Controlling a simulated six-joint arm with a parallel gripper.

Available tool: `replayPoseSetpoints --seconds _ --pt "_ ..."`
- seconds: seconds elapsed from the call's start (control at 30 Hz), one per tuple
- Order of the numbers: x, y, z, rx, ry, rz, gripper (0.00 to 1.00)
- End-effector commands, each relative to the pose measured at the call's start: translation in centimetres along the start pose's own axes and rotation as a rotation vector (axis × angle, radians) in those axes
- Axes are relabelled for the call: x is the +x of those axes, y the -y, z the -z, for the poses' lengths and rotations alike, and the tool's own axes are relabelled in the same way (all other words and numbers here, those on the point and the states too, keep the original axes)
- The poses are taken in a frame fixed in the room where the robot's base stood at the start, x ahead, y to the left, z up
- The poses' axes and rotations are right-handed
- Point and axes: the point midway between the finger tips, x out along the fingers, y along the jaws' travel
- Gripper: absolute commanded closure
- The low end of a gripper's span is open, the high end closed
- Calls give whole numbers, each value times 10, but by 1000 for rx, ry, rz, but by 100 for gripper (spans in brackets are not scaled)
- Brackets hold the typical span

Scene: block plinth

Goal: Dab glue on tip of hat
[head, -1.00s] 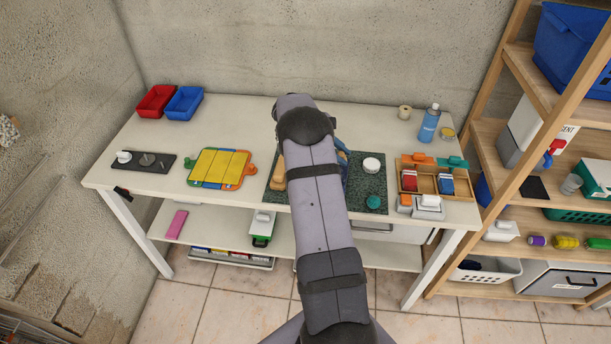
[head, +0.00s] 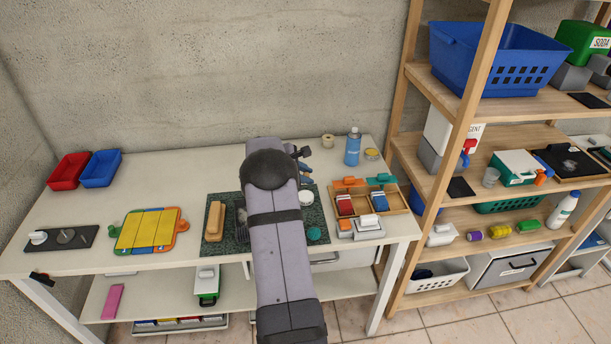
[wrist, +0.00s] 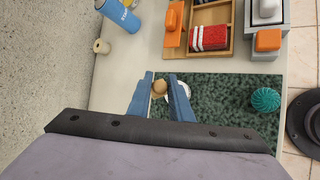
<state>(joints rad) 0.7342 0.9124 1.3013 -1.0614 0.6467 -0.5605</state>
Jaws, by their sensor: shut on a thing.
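My gripper (wrist: 160,80) has two blue fingers, shut on a small tan rounded thing (wrist: 159,88) between the tips. The rest of that thing is hidden. A white round dish or lid lies on the green mat (wrist: 225,88); it is partly hidden behind the right finger in the wrist view (wrist: 184,91) and shows whole in the head view (head: 305,197). In the head view my gripper (head: 306,172) is just beyond it, above the mat's back edge. A teal ridged thing (head: 314,234) sits on the mat too. I cannot make out a hat; my arm covers part of the mat.
A tan block (head: 214,221) lies on the mat's left. To the right stands a wooden tray (head: 396,203) with red and blue items. A blue bottle (head: 352,149) and a tape roll (head: 328,141) stand behind.

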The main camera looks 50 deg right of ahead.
Motion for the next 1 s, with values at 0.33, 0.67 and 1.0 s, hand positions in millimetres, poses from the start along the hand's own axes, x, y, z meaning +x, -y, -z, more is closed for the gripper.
replayPoseSetpoints --seconds 0.33,0.67,1.0 --pt "22 18 13 0 0 1 100" --pt "36 29 22 0 0 0 100" --pt "37 29 22 1 0 0 100"
